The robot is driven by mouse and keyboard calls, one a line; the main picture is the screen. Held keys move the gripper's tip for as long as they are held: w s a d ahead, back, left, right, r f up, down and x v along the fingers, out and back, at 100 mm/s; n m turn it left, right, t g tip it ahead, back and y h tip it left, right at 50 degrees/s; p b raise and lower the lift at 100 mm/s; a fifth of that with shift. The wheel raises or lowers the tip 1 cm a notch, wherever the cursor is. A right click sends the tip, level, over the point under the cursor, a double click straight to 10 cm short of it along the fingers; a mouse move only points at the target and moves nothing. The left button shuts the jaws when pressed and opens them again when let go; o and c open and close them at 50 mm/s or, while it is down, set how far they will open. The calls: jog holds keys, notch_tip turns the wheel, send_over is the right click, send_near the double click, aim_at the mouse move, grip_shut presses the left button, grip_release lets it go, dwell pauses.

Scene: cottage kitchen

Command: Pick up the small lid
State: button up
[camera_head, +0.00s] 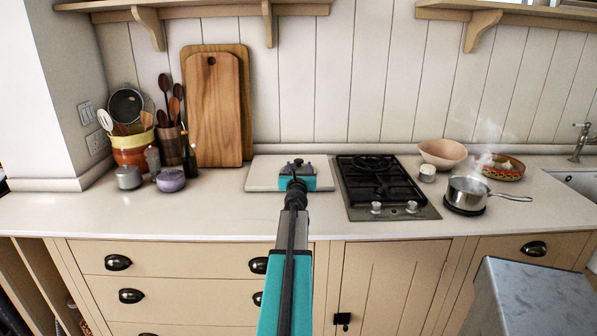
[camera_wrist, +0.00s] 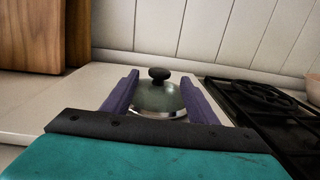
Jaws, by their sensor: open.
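The small lid (camera_wrist: 159,97) is a domed glass lid with a metal rim and a dark knob. In the wrist view it shows between the two purple fingers of my gripper (camera_wrist: 160,95). The fingers are apart, one on each side of the lid. I cannot tell whether they touch its rim. In the head view my gripper (camera_head: 297,166) is over the pale board on the counter, and it hides most of the lid there.
The pale board (camera_head: 262,183) lies left of the black gas hob (camera_head: 375,180). A steaming saucepan (camera_head: 467,190) stands on the right, before a pink bowl (camera_head: 442,152). Wooden cutting boards (camera_head: 214,115) lean on the wall behind left. The counter at front left is clear.

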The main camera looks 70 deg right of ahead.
aim_at(299, 160)
jog(key=shift+d, duration=0.1)
jog(key=shift+x, duration=2.55)
jog(key=shift+r, duration=0.1)
jog(key=c, duration=1.3)
jog(key=shift+o, duration=0.2)
jog(key=shift+r+p, duration=0.2)
jog(key=shift+p, duration=0.1)
notch_tip(299, 160, up, 3)
jog(key=p, duration=0.3)
jog(key=s+a, duration=0.4)
jog(key=s, duration=0.3)
jog(key=s+a+r+b, duration=0.1)
jog(key=s+a, duration=0.2)
jog(key=s, duration=0.4)
jog(key=shift+a+r, duration=0.3)
jog(key=shift+a, duration=0.1)
